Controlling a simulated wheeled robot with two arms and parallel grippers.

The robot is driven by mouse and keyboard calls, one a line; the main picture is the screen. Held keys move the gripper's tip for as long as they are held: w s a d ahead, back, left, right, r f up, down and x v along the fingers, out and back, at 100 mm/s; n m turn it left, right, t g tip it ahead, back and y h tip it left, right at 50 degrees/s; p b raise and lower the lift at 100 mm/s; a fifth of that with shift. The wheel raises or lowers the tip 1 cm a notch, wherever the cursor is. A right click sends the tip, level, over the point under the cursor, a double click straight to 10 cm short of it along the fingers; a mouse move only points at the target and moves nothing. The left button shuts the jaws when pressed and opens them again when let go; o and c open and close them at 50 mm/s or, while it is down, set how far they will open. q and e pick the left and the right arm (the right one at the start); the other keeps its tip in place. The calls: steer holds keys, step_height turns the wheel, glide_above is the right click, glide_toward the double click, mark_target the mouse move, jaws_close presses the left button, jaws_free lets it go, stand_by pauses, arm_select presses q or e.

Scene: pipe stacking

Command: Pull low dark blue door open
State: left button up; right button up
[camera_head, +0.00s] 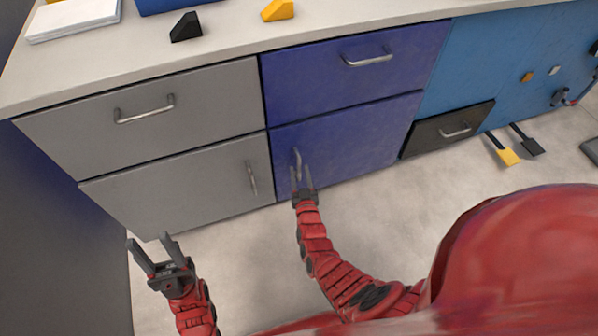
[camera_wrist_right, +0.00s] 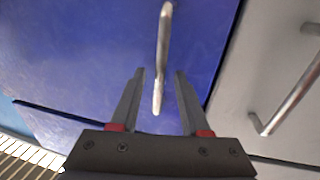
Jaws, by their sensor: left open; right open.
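The low dark blue door (camera_head: 350,140) is closed, flush in the cabinet below a dark blue drawer. Its upright metal handle (camera_head: 297,160) is near its left edge. My right gripper (camera_head: 303,180) is open at the lower part of this handle. In the right wrist view, the handle (camera_wrist_right: 163,50) runs down between the two open fingers of the right gripper (camera_wrist_right: 160,78), without visible contact. My left gripper (camera_head: 152,250) is open and empty over the floor, in front of the grey cabinets.
A grey door (camera_head: 180,190) with its own handle (camera_head: 252,178) adjoins on the left. The dark blue drawer (camera_head: 350,75) is above. The floor (camera_head: 390,210) in front of the blue door is largely clear.

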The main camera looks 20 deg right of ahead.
steer(key=shift+w+d+f, duration=0.1)
steer(key=shift+w+d, duration=0.1)
steer(key=shift+w, duration=0.7)
steer(key=shift+c, duration=0.3)
jaws_close()
stand_by(0.6)
